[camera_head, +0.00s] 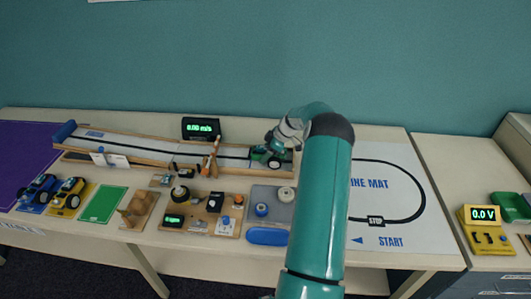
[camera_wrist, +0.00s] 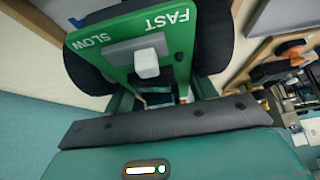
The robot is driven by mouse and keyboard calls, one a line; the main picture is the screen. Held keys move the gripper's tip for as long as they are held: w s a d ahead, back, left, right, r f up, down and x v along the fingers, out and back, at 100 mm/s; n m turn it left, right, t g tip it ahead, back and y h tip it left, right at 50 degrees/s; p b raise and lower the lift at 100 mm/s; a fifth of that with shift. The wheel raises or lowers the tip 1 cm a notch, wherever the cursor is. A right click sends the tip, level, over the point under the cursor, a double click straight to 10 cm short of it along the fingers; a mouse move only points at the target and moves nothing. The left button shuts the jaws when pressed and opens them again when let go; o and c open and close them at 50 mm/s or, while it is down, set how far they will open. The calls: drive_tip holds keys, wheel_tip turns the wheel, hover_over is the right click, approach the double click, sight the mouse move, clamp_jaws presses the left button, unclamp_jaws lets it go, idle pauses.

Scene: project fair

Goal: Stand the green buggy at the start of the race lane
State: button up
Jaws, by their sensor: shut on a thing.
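The green buggy (camera_head: 259,156) is at the right end of the race lane (camera_head: 140,147), with its black wheels over the lane. I cannot tell whether the wheels touch it. My gripper (camera_head: 273,147) is shut on the buggy from above right. In the wrist view the buggy (camera_wrist: 118,55) fills the top, with a grey switch between SLOW and FAST and a dark wheel on each side. The gripper fingers (camera_wrist: 163,93) reach its near edge. The lane has a black centre line and wooden sides, with a blue roll at its left end.
A wooden gate (camera_head: 212,158) stands across the lane, left of the buggy. Behind is a display (camera_head: 201,128) reading 0.00 m/s. Blue (camera_head: 37,189) and yellow (camera_head: 68,194) buggies stand front left beside a bare green mat (camera_head: 104,205). Small devices crowd the table front.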

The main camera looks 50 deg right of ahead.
drive_tip(key=o, duration=0.9)
drive_tip(key=v, duration=1.4)
drive_tip(key=shift+w, duration=0.1)
